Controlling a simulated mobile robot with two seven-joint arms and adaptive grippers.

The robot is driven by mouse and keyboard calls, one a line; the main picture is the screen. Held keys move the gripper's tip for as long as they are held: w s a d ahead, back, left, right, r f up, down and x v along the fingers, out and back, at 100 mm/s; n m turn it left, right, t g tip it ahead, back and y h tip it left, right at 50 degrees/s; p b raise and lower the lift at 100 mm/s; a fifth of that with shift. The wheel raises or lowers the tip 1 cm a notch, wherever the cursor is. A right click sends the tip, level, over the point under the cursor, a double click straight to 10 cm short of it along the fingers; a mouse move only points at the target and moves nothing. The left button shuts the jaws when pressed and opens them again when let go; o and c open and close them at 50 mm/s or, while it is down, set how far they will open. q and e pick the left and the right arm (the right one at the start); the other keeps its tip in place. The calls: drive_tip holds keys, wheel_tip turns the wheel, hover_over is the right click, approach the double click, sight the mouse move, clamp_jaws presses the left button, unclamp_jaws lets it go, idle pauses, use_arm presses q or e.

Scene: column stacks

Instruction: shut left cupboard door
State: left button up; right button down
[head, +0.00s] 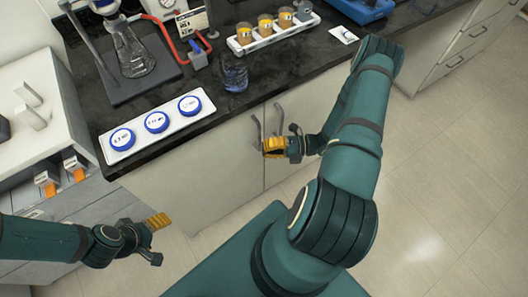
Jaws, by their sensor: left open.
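The left cupboard door (205,187) is a pale panel under the black counter. It looks flush with the cupboard front, though a small gap cannot be ruled out from above. Its grey bar handle (257,131) stands near the seam with the right cupboard door (300,104). My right gripper (275,147) is at the seam, just below and beside the two handles; whether it touches them or is open cannot be told. My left gripper (158,239) is open and empty, in front of the left door's lower left part.
The black counter (225,115) holds a white tray with blue-lidded jars (156,122), a flask (132,55), a blue glass beaker (234,75) and a rack of amber jars (265,24). A white drawer unit stands at left. Open floor (440,190) lies at right.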

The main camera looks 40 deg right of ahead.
drive_tip(key=shift+w+d, duration=0.3)
drive_tip(key=shift+w, duration=0.55)
drive_tip(key=shift+r, duration=0.1)
